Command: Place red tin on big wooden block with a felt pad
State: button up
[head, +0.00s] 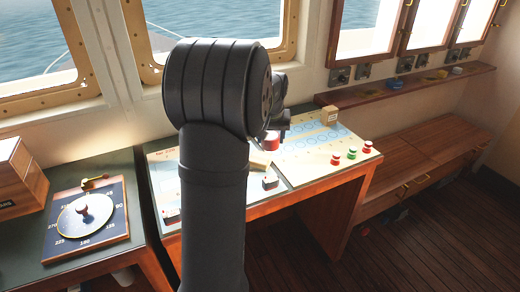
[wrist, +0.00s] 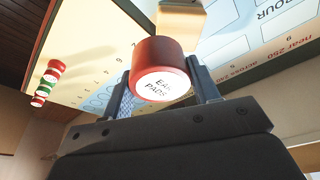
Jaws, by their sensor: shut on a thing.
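The red tin (wrist: 158,60) is between the two fingers of my gripper (wrist: 163,90) in the wrist view, its white end lettered "EAR PADS" facing the camera. In the head view the tin (head: 271,141) shows as a small red patch beside my arm, above the chart desk. A pale wooden block (wrist: 181,17) shows just beyond the tin in the wrist view; I cannot tell whether they touch. In the head view a wooden block (head: 328,114) stands at the back of the desk, and a pale block (head: 259,163) is partly hidden below my gripper. I cannot make out a felt pad.
Red and green small pieces (head: 344,154) stand at the desk's right front. A compass board (head: 85,215) lies on the left console. My arm hides part of the desk.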

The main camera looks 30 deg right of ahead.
jog(key=w+f, duration=0.1)
jog(key=w+a, duration=0.1)
jog(key=w+a+f, duration=0.1)
jog(key=shift+w+f, duration=0.3)
jog(key=shift+w, duration=0.1)
jog(key=shift+f, duration=1.95)
jog(key=shift+f, duration=0.15)
jog(key=o, duration=1)
jog(key=v, duration=1.2)
